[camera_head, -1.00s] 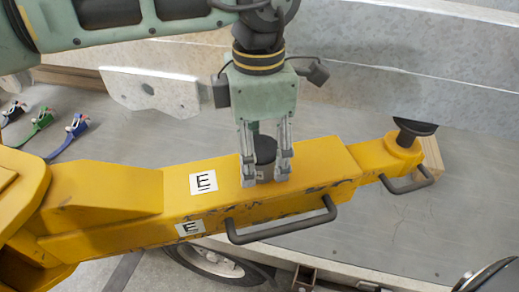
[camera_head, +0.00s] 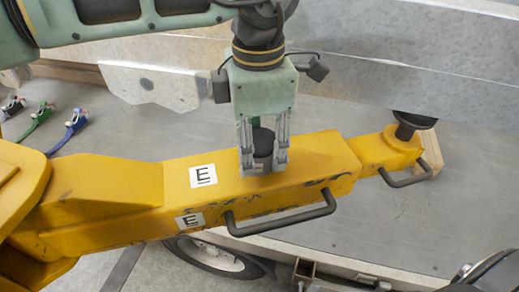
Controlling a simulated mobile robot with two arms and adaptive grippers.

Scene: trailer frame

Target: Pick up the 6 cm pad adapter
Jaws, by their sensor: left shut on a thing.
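The pad adapter (camera_head: 263,143) is a dark round cylinder standing on top of the yellow lift arm (camera_head: 310,160). My left gripper (camera_head: 263,162) points straight down over the arm, its two grey fingers on either side of the adapter. It is shut on the adapter. The fingertips are at or just above the yellow surface; I cannot tell whether the adapter is clear of it. The fingers hide the adapter's sides. My right gripper is not in view.
The yellow arm has "E" labels (camera_head: 203,176), a dark handle (camera_head: 283,218) and a dark round pad (camera_head: 411,121) at its far right end. Several ratchet straps (camera_head: 75,124) lie at the left. A galvanized beam (camera_head: 400,60) runs behind. A wheel (camera_head: 212,254) shows below.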

